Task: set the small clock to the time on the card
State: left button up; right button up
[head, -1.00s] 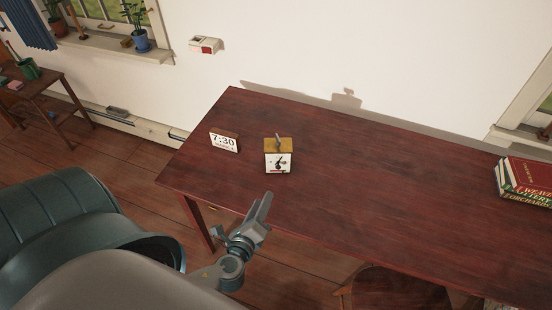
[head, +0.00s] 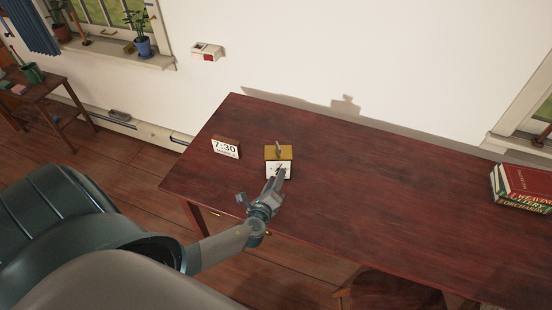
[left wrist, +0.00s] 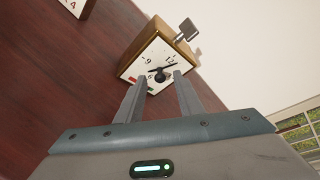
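The small clock (head: 279,153) stands on the table, a wooden box with a white face and a grey key-like piece on top. In the left wrist view its face (left wrist: 143,66) appears tilted, with dark hands and a dark central knob (left wrist: 160,78); I cannot read the time surely. The white card (head: 225,149) left of the clock reads 7:30. My left gripper (head: 279,173) is at the clock's front. In the left wrist view its fingers (left wrist: 159,79) are apart, with the knob between or just beyond their tips; contact is unclear. My right gripper is out of view.
The dark red table (head: 385,190) is clear to the clock's right, up to a stack of books (head: 522,186) at the far right. A chair (head: 390,288) stands at the front edge. The white wall (head: 330,50) is behind.

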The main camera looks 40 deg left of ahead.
pick_arm(q)
jog(key=shift+w+f, duration=0.1)
jog(key=shift+w, duration=0.1)
jog(key=shift+c, duration=0.7)
grip_shut()
